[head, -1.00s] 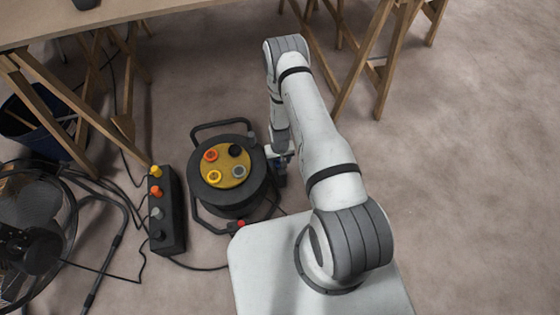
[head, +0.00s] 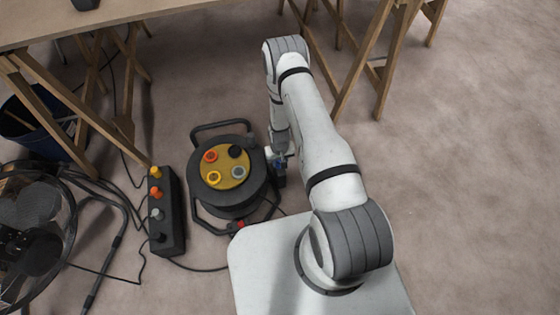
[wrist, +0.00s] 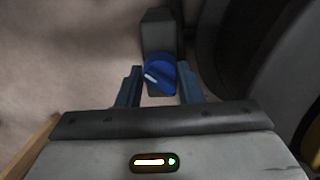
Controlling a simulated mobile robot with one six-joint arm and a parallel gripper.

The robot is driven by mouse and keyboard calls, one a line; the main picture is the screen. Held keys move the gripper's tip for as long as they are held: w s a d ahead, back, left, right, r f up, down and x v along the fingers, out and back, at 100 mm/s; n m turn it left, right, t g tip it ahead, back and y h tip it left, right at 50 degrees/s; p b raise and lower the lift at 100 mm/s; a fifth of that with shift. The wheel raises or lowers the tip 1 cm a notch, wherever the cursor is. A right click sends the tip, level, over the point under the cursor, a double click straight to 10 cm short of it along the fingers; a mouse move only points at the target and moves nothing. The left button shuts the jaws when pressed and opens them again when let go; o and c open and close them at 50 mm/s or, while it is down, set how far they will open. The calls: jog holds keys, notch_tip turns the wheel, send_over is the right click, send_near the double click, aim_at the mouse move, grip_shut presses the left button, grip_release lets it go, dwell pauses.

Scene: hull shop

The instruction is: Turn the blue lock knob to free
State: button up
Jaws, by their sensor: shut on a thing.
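The blue lock knob (wrist: 160,74) shows in the wrist view on a dark grey housing (wrist: 160,30). A white pointer line on it slants toward the upper left. My gripper (wrist: 159,86) has one blue-grey finger on each side of the knob and is shut on it. In the head view my gripper (head: 279,163) is low at the right side of the black cable reel (head: 228,203). The knob is too small and too covered there to make out.
The reel has a yellow face with several coloured sockets. A black power strip (head: 168,230) with coloured plugs and a fan (head: 30,225) stand to its left, with cables on the floor. A wooden trestle table (head: 150,8) is behind. The floor at right is clear.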

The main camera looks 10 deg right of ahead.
jog(key=n+b, duration=0.1)
jog(key=n, duration=0.3)
jog(key=n+b, duration=0.1)
jog(key=n, duration=0.3)
jog(key=shift+n, duration=0.3)
jog(key=n+b, duration=0.1)
jog(key=n, duration=0.3)
jog(key=shift+n, duration=0.3)
jog(key=n, duration=0.4)
jog(key=shift+n+b, duration=0.3)
jog(key=shift+n, duration=0.1)
jog(key=o, duration=1)
jog(key=shift+c, duration=0.2)
jog(key=shift+r, duration=0.1)
